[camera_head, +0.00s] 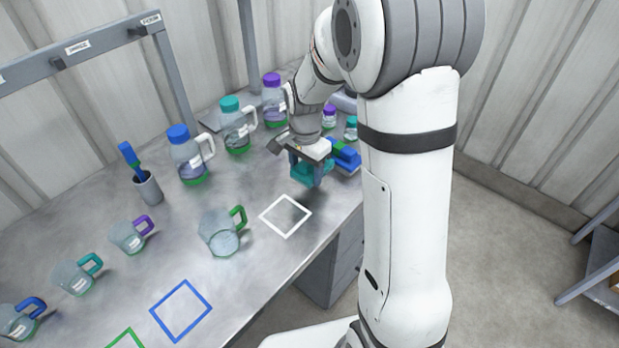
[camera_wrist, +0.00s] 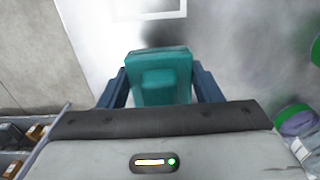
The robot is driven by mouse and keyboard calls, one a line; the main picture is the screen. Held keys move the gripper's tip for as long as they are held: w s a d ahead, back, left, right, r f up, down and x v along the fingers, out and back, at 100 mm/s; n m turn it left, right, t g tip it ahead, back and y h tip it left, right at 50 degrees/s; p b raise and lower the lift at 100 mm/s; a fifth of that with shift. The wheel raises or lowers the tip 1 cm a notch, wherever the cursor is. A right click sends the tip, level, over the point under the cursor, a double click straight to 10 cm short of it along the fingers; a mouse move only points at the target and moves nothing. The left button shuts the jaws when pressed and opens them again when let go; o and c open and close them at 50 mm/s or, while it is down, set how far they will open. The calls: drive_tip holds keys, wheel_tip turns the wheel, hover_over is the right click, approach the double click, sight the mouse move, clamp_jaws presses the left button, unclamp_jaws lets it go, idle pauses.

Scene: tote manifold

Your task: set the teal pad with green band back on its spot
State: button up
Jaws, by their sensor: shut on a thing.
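My gripper (camera_head: 308,170) is shut on a teal pad (camera_head: 311,174) and holds it above the metal bench, near the bench's right edge. In the wrist view the teal pad (camera_wrist: 159,75) sits between the two blue-grey fingers of my gripper (camera_wrist: 160,90). I cannot make out a green band on it. A white square outline (camera_head: 285,215) on the bench lies to the lower left of the pad, with no object on it. Part of a white outline (camera_wrist: 150,16) shows beyond the pad in the wrist view, with a dark shadow near it.
A blue pad (camera_head: 346,157) with green lies just right of my gripper. Bottles with blue (camera_head: 189,158), teal (camera_head: 236,128) and purple caps (camera_head: 273,98) stand behind. A green-handled jug (camera_head: 221,232) stands left of the white outline. A blue outline (camera_head: 181,310) is bare.

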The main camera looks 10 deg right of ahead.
sight(307, 191)
drive_tip(key=shift+w+d+f, duration=0.1)
drive_tip(key=shift+d+f, duration=0.05)
drive_tip(key=shift+f, duration=2.25)
drive_tip(key=shift+f, duration=0.2)
drive_tip(key=o, duration=1.3)
drive_tip(key=shift+r, duration=0.15)
